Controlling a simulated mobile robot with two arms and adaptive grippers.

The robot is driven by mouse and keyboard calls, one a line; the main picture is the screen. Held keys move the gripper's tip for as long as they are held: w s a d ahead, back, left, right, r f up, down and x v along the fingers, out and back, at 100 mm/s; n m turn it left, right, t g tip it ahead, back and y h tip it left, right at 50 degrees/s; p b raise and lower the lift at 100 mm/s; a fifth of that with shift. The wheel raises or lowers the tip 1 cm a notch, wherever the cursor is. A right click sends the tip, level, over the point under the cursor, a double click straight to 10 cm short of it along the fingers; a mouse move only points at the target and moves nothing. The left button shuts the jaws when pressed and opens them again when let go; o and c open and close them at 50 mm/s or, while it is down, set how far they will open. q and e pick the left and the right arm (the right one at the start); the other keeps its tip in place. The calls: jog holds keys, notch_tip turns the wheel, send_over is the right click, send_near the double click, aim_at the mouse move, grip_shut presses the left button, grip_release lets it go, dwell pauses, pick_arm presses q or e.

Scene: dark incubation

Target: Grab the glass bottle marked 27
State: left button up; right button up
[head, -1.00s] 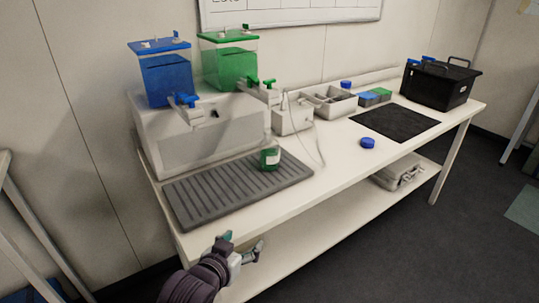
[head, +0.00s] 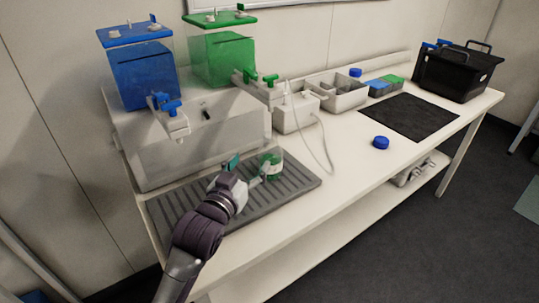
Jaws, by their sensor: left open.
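A small glass bottle (head: 271,163) with green content stands upright on the right part of the dark ribbed drip tray (head: 290,191). Any number on it is too small to read. My left gripper (head: 250,169) is open over the tray, just left of the bottle. One finger is near the bottle's lower front and the other is further left. I cannot tell whether a finger touches the bottle. My right gripper is not in view.
A blue tank (head: 145,75) and a green tank (head: 226,58) with taps stand on a white housing behind the tray. A blue cap (head: 381,142), a dark mat (head: 411,116) and a black crate (head: 455,77) are to the right. The front right tabletop is clear.

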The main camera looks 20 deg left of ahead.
aim_at(268, 144)
pick_arm(q)
jog(key=w, duration=0.4)
jog(key=w+d, duration=0.1)
jog(key=shift+w+r, duration=0.15)
jog(key=shift+w, duration=0.25)
jog(key=shift+w+a, duration=0.1)
jog(key=shift+w, duration=0.45)
jog(key=w, duration=0.3)
jog(key=w+d, duration=0.1)
jog(key=shift+w+f+p, duration=0.2)
jog(key=shift+f+p, duration=0.1)
jog(key=shift+w, duration=0.25)
jog(key=shift+c, duration=1.6)
grip_shut()
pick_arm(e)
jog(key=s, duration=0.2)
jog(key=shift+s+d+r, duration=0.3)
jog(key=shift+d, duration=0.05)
